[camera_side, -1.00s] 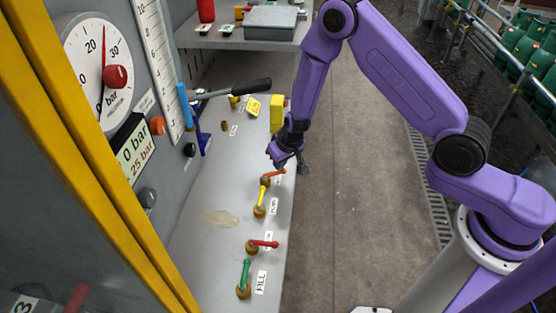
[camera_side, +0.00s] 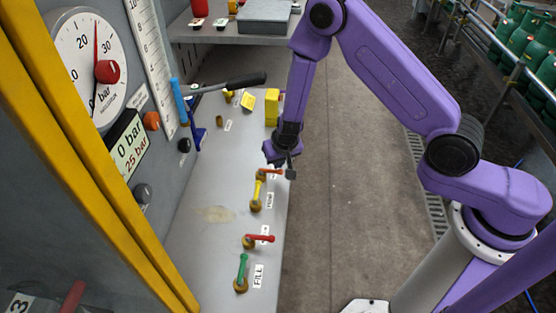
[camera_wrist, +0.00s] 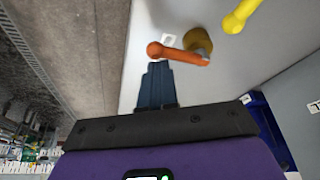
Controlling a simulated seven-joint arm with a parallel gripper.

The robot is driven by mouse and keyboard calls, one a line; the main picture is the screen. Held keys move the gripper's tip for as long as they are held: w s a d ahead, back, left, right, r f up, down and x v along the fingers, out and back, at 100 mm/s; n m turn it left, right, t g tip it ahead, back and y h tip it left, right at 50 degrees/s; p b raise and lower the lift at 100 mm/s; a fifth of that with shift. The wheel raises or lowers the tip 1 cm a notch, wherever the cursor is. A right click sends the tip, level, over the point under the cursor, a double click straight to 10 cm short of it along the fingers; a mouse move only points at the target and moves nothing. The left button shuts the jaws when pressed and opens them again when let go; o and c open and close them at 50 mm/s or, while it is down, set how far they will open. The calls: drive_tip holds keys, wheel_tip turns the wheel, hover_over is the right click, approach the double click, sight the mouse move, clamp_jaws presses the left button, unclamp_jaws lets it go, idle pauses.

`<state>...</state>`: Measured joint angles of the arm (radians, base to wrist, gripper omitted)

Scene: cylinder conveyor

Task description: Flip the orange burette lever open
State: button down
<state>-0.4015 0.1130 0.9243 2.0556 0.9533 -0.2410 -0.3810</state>
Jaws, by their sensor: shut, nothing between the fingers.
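The orange burette lever (camera_side: 271,171) sits on a brass valve at the outer edge of the grey panel top and points right, towards the aisle. In the wrist view the orange lever (camera_wrist: 180,54) runs from its brass valve body (camera_wrist: 199,40) to a rounded free end at left. My gripper (camera_side: 290,172) is shut and empty, close to the lever's free end in the side view. In the wrist view the fingertips of my gripper (camera_wrist: 158,66) lie just below the lever near that end. I cannot tell whether they touch it.
A yellow lever (camera_side: 258,194) stands close by on the near side, also seen in the wrist view (camera_wrist: 240,14). A red lever (camera_side: 260,238) and a green lever (camera_side: 243,268) are nearer the camera. A yellow block (camera_side: 272,107) stands behind. The aisle floor at right is clear.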

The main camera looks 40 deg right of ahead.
drive_tip(key=shift+s+a+f, duration=0.15)
drive_tip(key=shift+s+a, duration=0.1)
drive_tip(key=shift+s, duration=0.15)
drive_tip(key=w+d, duration=0.1)
drive_tip(key=w+d+r, duration=0.1)
drive_tip(key=w+d, duration=0.1)
drive_tip(key=shift+w+r, duration=0.2)
drive_tip(key=w+a+v, duration=0.1)
drive_tip(key=v, duration=0.8)
drive_tip(key=shift+r, duration=0.35)
drive_tip(key=shift+s+a, duration=0.15)
drive_tip(key=shift+a, duration=0.05)
idle(0.3)
